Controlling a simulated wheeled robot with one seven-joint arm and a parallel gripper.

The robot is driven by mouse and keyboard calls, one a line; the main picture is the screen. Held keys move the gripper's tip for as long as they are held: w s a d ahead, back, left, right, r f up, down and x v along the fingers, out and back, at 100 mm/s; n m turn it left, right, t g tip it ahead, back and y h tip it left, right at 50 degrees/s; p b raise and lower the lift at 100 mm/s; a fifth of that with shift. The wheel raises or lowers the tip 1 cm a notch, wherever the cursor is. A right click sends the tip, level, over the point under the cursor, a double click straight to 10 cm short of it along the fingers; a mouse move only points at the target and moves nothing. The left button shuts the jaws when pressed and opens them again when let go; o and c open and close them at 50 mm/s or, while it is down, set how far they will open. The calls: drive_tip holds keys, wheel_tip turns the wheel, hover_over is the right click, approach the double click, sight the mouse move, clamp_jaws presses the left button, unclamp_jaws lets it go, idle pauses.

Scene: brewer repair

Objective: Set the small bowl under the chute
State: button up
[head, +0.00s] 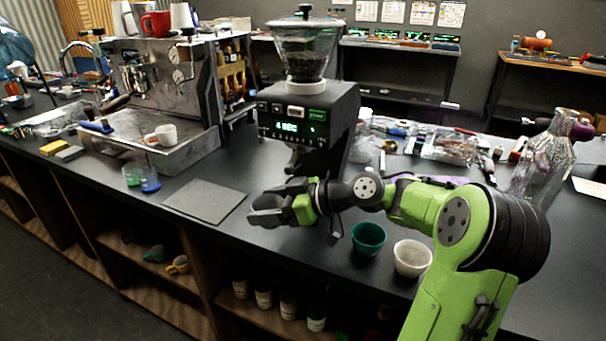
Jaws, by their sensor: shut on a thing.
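My gripper (270,208) is above the counter, in front of the grinder (325,115) and below its display. It is shut on a dark grey thing; fingers and thing blend together, and I cannot tell for sure that it is a small bowl. The grinder's chute, under the display, is partly hidden by its own front and my arm. A green bowl (368,240) and a white bowl (411,259) stand upright on the counter to the right of my gripper, apart from it.
A flat grey mat (205,200) lies left of my gripper. An espresso machine (170,90) with a white cup (166,135) stands further left, with green and blue glasses (140,178) before it. A glass carafe (548,155) and scattered tools are at right.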

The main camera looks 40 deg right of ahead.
drive_tip(key=w+d+p, duration=0.2)
drive_tip(key=d+p, duration=0.1)
drive_tip(key=d, duration=0.1)
drive_tip(key=w+d+p, duration=0.3)
drive_tip(key=d+p, duration=0.1)
drive_tip(key=d, duration=0.1)
drive_tip(key=w+d+p, duration=0.3)
drive_tip(key=d+p, duration=0.1)
drive_tip(key=shift+d+r, duration=0.25)
drive_tip(key=shift+r, duration=0.05)
drive_tip(key=shift+w+d+f, duration=0.1)
drive_tip(key=shift+w+d, duration=0.1)
drive_tip(key=shift+d, duration=0.1)
drive_tip(key=shift+d+f, duration=0.15)
drive_tip(key=shift+f, duration=0.1)
drive_tip(key=shift+f+b, duration=1.15)
drive_tip(key=shift+f, duration=0.85)
drive_tip(key=o, duration=1.1)
drive_tip(key=shift+r, duration=0.25)
drive_tip(key=shift+s+d+r+p, duration=0.2)
drive_tip(key=shift+p, duration=0.2)
drive_tip(key=p+v, duration=0.2)
drive_tip(key=v, duration=0.9)
drive_tip(key=shift+s+d, duration=0.1)
drive_tip(key=shift+s, duration=0.05)
